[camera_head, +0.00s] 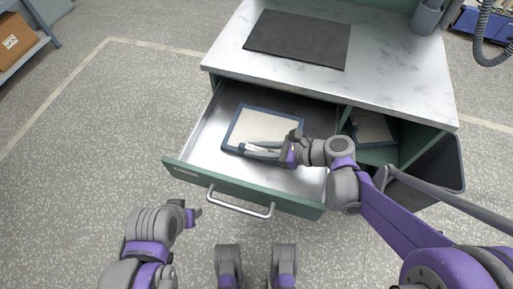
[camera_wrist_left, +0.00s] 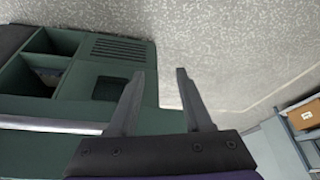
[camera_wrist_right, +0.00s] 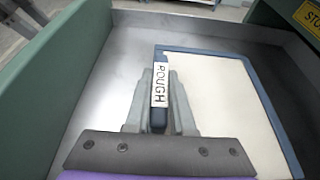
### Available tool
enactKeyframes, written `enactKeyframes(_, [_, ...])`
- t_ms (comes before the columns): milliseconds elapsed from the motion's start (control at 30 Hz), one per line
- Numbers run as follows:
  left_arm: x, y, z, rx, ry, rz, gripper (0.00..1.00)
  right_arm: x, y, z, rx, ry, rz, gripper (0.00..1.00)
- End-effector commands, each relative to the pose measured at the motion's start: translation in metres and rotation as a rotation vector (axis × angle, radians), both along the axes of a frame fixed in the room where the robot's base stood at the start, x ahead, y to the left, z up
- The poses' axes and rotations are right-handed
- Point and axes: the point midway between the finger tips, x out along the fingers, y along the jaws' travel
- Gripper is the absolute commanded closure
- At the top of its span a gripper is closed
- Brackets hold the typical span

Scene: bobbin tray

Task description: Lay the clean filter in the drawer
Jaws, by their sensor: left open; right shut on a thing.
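A flat filter (camera_head: 266,125) with a cream face and a blue frame is inside the open drawer (camera_head: 258,196), cream side up. My right gripper (camera_head: 250,150) is shut on its near edge. In the right wrist view the fingers (camera_wrist_right: 160,85) pinch the blue frame, where a white label reads "ROUGH"; the filter's cream face (camera_wrist_right: 215,95) spreads to the right. I cannot tell whether the filter touches the drawer floor. My left gripper (camera_head: 193,216) is out in front of the drawer's left end. In the left wrist view its fingers (camera_wrist_left: 159,75) are apart and empty.
A dark mat (camera_head: 298,39) lies on the marble-look top (camera_head: 390,75). The drawer has a metal handle (camera_head: 240,204). A shelf with a cardboard box (camera_head: 14,40) stands far left. The floor between is clear.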

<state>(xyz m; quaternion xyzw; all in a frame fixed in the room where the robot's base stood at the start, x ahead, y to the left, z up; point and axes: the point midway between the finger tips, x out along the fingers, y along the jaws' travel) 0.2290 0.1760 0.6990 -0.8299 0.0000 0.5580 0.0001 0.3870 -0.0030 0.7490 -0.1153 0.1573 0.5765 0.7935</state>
Motion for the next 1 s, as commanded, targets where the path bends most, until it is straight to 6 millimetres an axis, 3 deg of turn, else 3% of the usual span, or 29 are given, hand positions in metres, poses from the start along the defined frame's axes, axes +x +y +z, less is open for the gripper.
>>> enactKeyframes(100, [0.0,0.0,-0.002,0.0,0.001,0.0,0.5,0.0,0.0,-0.002,0.0,0.0,0.0,1.0])
enactKeyframes(133, [0.0,0.0,-0.002,0.0,0.001,0.0,0.5,0.0,0.0,-0.002,0.0,0.0,0.0,0.74])
enactKeyframes(300, [0.0,0.0,-0.001,0.0,0.0,0.0,0.5,0.0,0.0,-0.002,0.0,0.0,0.0,0.48])
enactKeyframes(667, [0.0,0.0,0.002,0.0,-0.001,0.0,0.5,-0.001,-0.004,0.003,0.0,-0.001,-0.002,0.48])
enactKeyframes(1000, [-0.002,0.0,0.02,0.0,-0.007,0.0,0.5,-0.019,-0.063,0.029,-0.001,-0.001,-0.006,0.48])
